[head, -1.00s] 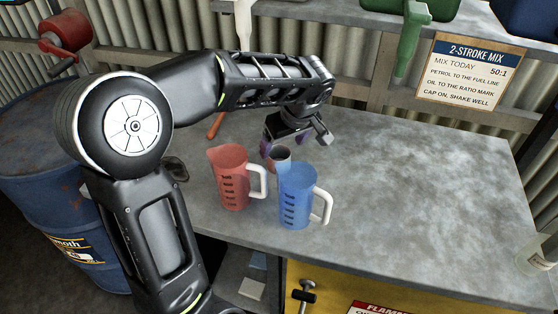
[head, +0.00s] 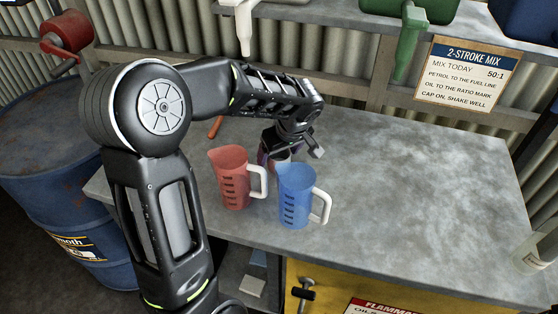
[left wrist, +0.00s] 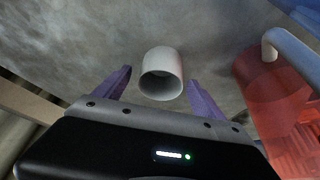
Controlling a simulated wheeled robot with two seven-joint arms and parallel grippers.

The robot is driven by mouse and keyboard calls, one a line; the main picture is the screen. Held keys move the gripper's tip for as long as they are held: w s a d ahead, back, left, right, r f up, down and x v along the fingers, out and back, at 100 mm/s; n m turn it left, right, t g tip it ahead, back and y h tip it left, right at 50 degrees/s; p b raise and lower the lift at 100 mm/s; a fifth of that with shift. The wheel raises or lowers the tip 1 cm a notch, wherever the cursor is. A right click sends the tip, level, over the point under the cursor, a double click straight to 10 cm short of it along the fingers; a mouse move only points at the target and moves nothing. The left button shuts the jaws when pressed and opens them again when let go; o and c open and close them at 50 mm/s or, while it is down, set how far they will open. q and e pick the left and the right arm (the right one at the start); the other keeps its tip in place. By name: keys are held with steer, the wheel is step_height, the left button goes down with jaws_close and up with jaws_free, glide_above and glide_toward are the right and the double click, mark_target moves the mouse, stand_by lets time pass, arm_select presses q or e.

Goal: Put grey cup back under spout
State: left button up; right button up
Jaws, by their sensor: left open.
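The grey cup (left wrist: 162,73) shows in the left wrist view with its open mouth towards the camera. It stands between the two purple fingers of my left gripper (left wrist: 158,92), with gaps on both sides. In the head view, the left gripper (head: 270,157) is low over the bench behind the red jug, and the cup is mostly hidden. The left gripper is open. A white spout (head: 244,32) hangs from the shelf at the back, and a green spout (head: 408,45) hangs further right. My right gripper is not in view.
A red jug (head: 232,180) and a blue jug (head: 295,196) stand close in front of the left gripper. The red jug also shows in the left wrist view (left wrist: 270,90). A blue drum (head: 50,190) stands at left.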

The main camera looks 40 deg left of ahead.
arm_select(q)
steer(key=shift+c, duration=0.3)
steer(key=c, duration=1.5)
step_height(320, 180, up, 10)
steer(key=shift+r+b, duration=0.1)
steer(key=shift+b, duration=0.6)
steer(key=shift+c, duration=0.2)
